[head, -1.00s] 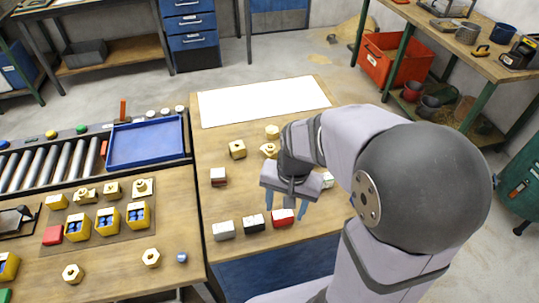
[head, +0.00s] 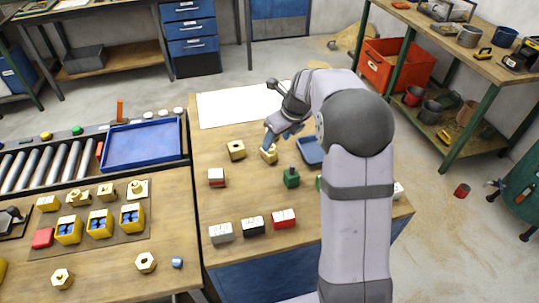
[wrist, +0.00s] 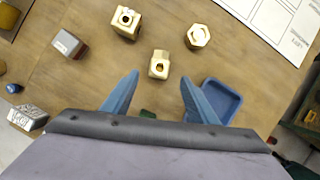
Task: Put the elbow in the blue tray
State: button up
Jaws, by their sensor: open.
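A brass block-shaped fitting with a round hole, likely the elbow (head: 269,154), stands on the right-hand table; it also shows in the wrist view (wrist: 159,66). My gripper (wrist: 160,80) is open and empty, its blue fingertips spread just short of that fitting in the wrist view. In the head view my gripper (head: 281,136) is above and beside it, partly covering it. A large blue tray (head: 145,145) lies empty by the rollers at left. A small blue tray (head: 309,149) sits right of the fitting, partly behind my arm; it also shows in the wrist view (wrist: 220,100).
Another brass block (head: 236,150) stands to the left, and a hexagonal brass piece (wrist: 198,36) lies farther back. A green block (head: 291,178), a red-and-white block (head: 216,178) and a front row of blocks (head: 252,225) stand nearby. A white sheet (head: 240,105) lies at the back.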

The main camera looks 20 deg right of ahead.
jog(key=shift+w+p+x, duration=0.2)
jog(key=shift+p+x, duration=0.1)
jog(key=shift+x, duration=0.8)
jog(key=shift+w+a+f+p, duration=0.3)
jog(key=shift+w+f+p, duration=0.15)
jog(key=shift+f, duration=0.25)
jog(key=shift+w+a+f+p, duration=0.3)
jog(key=shift+w+f+p, duration=0.2)
jog(key=shift+f, duration=0.25)
jog(key=shift+x, duration=0.75)
jog(key=c, duration=1.2)
grip_shut()
jog(key=shift+r, duration=0.1)
